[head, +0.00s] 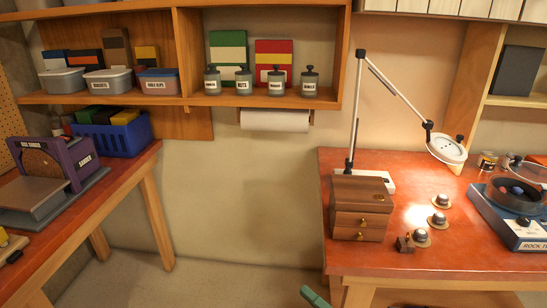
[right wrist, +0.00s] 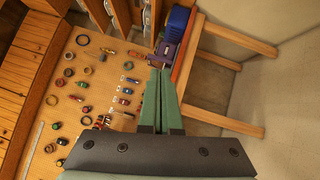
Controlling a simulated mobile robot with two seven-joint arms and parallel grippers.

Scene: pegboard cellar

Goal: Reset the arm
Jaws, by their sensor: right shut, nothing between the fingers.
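My right gripper (head: 306,291) shows only as a green tip at the bottom edge of the head view, over the floor between the two tables. In the right wrist view its two green fingers (right wrist: 160,75) lie together, shut, with nothing between them. They point toward the purple sander (right wrist: 171,50) at the table's end and appear apart from it. The rest of the right arm is out of the head view. My left gripper is in neither view.
The left table carries the disc sander (head: 68,165) and a blue basket (head: 112,135). The right table (head: 400,255) holds a small brown drawer chest (head: 361,205), a lamp (head: 447,149) and a rock tumbler (head: 514,205). Bare floor (head: 215,280) lies between. A pegboard (right wrist: 105,75) carries several small items.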

